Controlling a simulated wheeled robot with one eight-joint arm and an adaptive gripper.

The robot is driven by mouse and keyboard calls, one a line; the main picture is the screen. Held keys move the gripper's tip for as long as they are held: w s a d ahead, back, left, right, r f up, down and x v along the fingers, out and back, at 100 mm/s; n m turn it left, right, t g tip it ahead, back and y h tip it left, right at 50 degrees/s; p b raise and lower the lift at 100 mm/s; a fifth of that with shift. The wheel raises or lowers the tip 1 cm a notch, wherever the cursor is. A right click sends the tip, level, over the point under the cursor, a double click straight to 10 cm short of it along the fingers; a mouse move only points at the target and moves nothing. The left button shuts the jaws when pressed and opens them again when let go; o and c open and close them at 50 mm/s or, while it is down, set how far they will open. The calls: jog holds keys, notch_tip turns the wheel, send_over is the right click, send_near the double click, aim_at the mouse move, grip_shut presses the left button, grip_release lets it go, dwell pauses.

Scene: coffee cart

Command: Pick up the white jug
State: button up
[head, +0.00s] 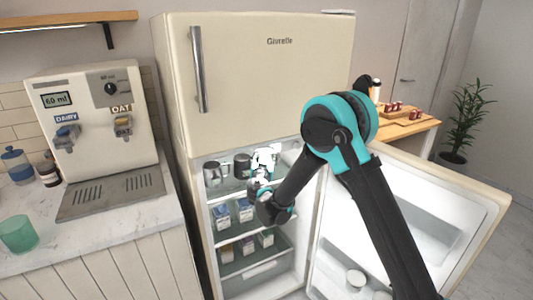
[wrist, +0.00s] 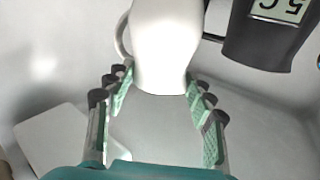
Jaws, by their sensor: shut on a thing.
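The white jug (wrist: 166,45) is between the fingers of my gripper (wrist: 160,88) in the wrist view. Its handle shows at its left side, and the finger pads press on both sides of its narrower part. In the head view the white jug (head: 266,156) is at the upper shelf of the open fridge, partly hidden by my gripper (head: 262,178). I cannot tell whether the jug touches the shelf.
A dark jug with a display (wrist: 275,35) is close on the right in the wrist view. In the head view a steel jug (head: 213,174) and a dark jug (head: 242,166) share the shelf. Cartons (head: 222,216) stand below. The fridge door (head: 440,200) stands open at right.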

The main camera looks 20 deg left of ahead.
jog(key=v, duration=0.9)
jog(key=shift+s, duration=0.4)
